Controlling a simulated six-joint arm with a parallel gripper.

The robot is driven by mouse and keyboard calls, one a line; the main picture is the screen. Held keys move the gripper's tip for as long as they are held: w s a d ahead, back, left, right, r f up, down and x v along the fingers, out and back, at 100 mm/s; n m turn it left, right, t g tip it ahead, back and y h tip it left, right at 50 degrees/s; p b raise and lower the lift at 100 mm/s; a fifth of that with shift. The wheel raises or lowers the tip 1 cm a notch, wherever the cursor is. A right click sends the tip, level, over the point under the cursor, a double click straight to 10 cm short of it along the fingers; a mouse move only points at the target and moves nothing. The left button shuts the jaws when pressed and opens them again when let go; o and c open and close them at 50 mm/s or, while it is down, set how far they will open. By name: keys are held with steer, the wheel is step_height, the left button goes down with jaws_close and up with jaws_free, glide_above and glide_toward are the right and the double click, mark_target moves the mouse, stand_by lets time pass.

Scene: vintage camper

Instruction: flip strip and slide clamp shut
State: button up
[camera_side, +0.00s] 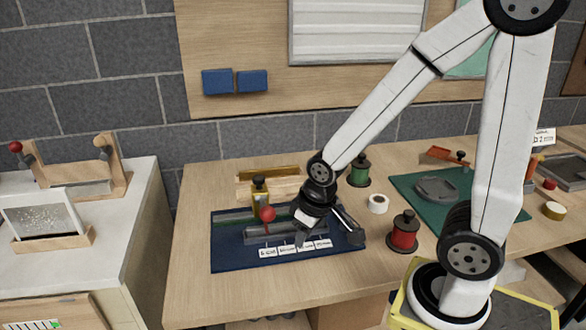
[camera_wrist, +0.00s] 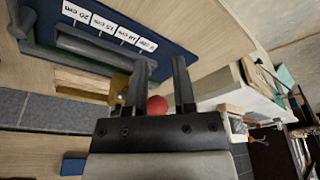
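The work fixture is a long grey bar (camera_side: 285,231) on a dark blue mat (camera_side: 225,257), with length labels (camera_side: 290,247) along its front. A brass-coloured upright with a black top (camera_side: 260,195) stands at its left part. A red ball knob (camera_side: 267,214) sits just in front of that upright. My gripper (camera_side: 303,217) is low over the bar, right of the knob, its fingers hard to make out there. In the wrist view, my gripper (camera_wrist: 159,75) has two separated fingers, and the red knob (camera_wrist: 157,105) shows between them. Contact with the knob cannot be told. The strip is not clearly distinguishable.
A wooden block (camera_side: 270,183) lies behind the mat. A green spool (camera_side: 359,171), a white tape roll (camera_side: 377,204) and a red spool (camera_side: 404,231) stand to the right. A green mat (camera_side: 505,210) lies farther right. The table front is clear.

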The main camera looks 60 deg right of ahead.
steer(key=shift+d, duration=0.2)
jaws_close()
steer(key=s+d+m+g+y, duration=0.1)
steer(key=s+d+m, duration=0.2)
steer(key=d+m, duration=0.7)
steer(key=s+d+m+g+y, duration=0.1)
steer(key=s+d+m, duration=0.3)
steer(key=d+m, duration=0.6)
steer(key=shift+s+d+r+y, duration=0.2)
steer(key=shift+s+d+y, duration=0.1)
steer(key=shift+d, duration=2.85)
